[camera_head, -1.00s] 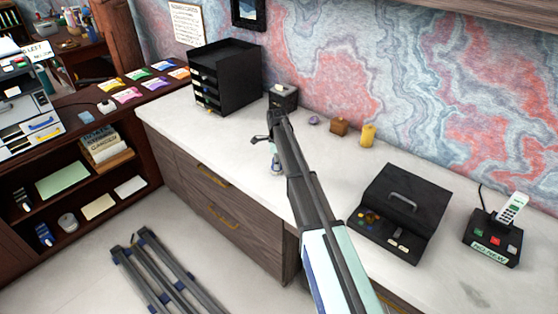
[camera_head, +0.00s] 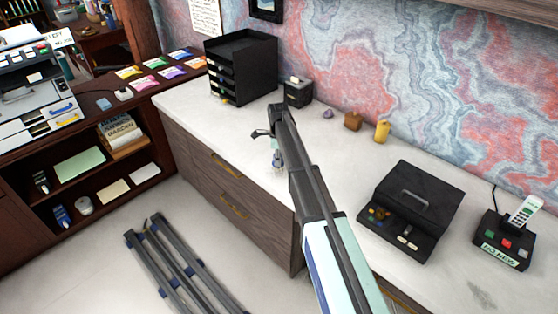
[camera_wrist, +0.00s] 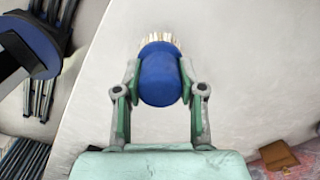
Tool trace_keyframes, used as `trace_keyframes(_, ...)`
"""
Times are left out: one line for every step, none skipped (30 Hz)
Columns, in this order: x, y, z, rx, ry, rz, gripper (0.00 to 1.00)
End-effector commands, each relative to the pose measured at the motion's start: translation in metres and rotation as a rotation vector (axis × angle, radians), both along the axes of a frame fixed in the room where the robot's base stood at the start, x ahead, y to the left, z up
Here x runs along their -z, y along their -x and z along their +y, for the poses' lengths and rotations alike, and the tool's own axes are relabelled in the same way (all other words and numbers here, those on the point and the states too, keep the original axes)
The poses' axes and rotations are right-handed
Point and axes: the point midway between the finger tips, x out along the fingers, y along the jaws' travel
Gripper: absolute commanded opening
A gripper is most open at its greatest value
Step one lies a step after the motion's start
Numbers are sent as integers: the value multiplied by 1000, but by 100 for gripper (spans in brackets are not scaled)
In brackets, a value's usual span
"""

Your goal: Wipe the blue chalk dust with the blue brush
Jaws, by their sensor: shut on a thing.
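My gripper (camera_head: 277,160) is above the white desk top, left of the middle in the head view, mostly hidden behind my arm there. In the wrist view, my gripper (camera_wrist: 160,88) is shut on the blue brush (camera_wrist: 160,75), with a finger on each side of its rounded blue handle. The brush's pale bristles point away from my palm, towards the desk surface. I cannot tell whether they touch it. I cannot make out any blue chalk dust in either view.
A black tray stack (camera_head: 240,70) and a small black box (camera_head: 298,92) stand at the back. A purple lump (camera_head: 328,113), brown block (camera_head: 353,121) and yellow candle (camera_head: 382,131) lie along the wall. A black case (camera_head: 410,210) and phone (camera_head: 505,240) stand right. The front left desk is clear.

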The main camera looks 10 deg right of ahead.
Motion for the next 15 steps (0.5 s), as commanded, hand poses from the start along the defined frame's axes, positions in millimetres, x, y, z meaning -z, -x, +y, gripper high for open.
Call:
trace_keyframes(-7, 0, 0, 0, 0, 0, 7)
trace_keyframes(-10, 0, 0, 0, 0, 1, 7)
trace_keyframes(-13, 0, -1, 1, 0, 1, 7)
trace_keyframes(-16, 0, -1, 1, 0, 1, 7)
trace_keyframes(-18, 0, -1, 1, 0, 1, 7)
trace_keyframes(-22, 0, -1, 1, 0, 1, 7)
trace_keyframes(-25, 0, -1, 1, 0, 1, 7)
trace_keyframes(-27, 0, -2, 1, 0, 1, 7)
trace_keyframes(-31, 0, -2, 2, 0, 1, 7)
trace_keyframes(-33, 0, -2, 2, 0, 1, 7)
trace_keyframes(-36, 0, -2, 2, 0, 1, 7)
trace_keyframes(-40, 0, -2, 2, 0, 0, 7)
trace_keyframes(-43, 0, -2, 2, 0, 0, 7)
trace_keyframes(-45, 0, -2, 2, 0, 0, 7)
trace_keyframes(-48, 0, -3, 3, 0, 0, 7)
